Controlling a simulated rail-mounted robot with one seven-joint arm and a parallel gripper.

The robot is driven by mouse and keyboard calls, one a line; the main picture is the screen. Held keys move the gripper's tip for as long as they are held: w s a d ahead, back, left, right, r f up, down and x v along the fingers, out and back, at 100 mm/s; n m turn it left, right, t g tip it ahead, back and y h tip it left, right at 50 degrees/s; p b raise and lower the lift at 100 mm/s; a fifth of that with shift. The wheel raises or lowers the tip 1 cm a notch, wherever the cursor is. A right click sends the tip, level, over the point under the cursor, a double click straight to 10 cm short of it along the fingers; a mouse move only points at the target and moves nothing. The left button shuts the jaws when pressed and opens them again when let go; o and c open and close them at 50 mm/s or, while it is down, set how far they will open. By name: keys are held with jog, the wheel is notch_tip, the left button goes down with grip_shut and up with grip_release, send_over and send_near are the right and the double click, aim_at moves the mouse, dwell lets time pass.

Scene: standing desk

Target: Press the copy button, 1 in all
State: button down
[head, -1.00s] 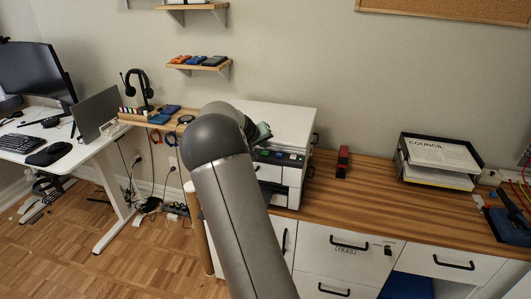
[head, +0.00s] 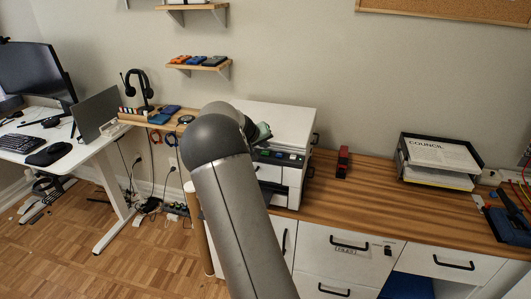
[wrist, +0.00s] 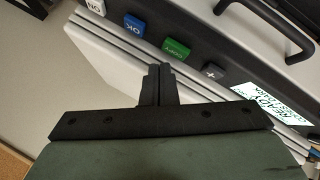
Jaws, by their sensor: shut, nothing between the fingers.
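The display (wrist: 270,108) shows READY and a copies line, partly cut by glare and angle.
The printer stands on a wooden desk top (head: 375,213). A red stapler-like object (head: 343,162) is to its right, then a black paper tray (head: 437,181). A dark handle (wrist: 290,30) curves beside the panel. The desk between printer and tray is mostly clear.

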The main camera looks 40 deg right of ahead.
aim_at(264, 155)
jog(key=shift+f, duration=0.15)
jog(key=shift+f+b, duration=0.3)
jog(key=shift+b, duration=0.35)
jog(key=shift+f+b, duration=0.4)
jog(key=shift+b, duration=0.05)
dwell(0.6)
jog(key=shift+r, duration=0.1)
jog(key=shift+r+p, duration=0.35)
jog(key=shift+r, duration=0.4)
notch_tip(264, 155, up, 5)
jog(key=p, duration=0.2)
jog(key=shift+p, duration=0.3)
dwell(0.8)
